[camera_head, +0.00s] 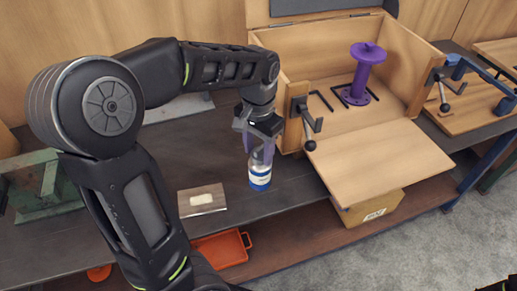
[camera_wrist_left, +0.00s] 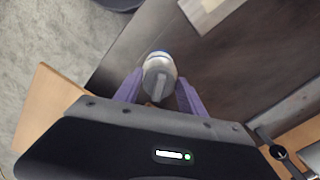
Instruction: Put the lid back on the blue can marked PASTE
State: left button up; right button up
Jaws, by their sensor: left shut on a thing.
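The blue and white can (camera_head: 260,181) stands upright on the dark bench, left of the wooden box. Its marking is too small to read. My left gripper (camera_head: 262,158) points down over the can, with purple fingers. In the left wrist view the gripper (camera_wrist_left: 159,88) has its fingers on either side of a round grey lid (camera_wrist_left: 158,84) with a raised ridge, and is shut on it. I cannot tell whether the lid is fully seated. My right gripper is not in view.
An open wooden box (camera_head: 357,125) holds a purple flanged pipe (camera_head: 361,73), close right of the can. Its lowered front panel (camera_head: 385,165) juts forward. A small plate with a pale block (camera_head: 202,199) lies left of the can. An orange tray (camera_head: 221,249) is below.

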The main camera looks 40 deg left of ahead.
aim_at(259, 149)
pick_arm(q)
jog(key=shift+f, duration=0.1)
dwell(0.3)
jog(key=o, duration=1.5)
jog(key=shift+o, duration=0.4)
jog(key=o, duration=0.4)
jog(key=shift+r, duration=0.2)
jog(key=shift+r+p, duration=2.25)
jog(key=shift+r, duration=0.35)
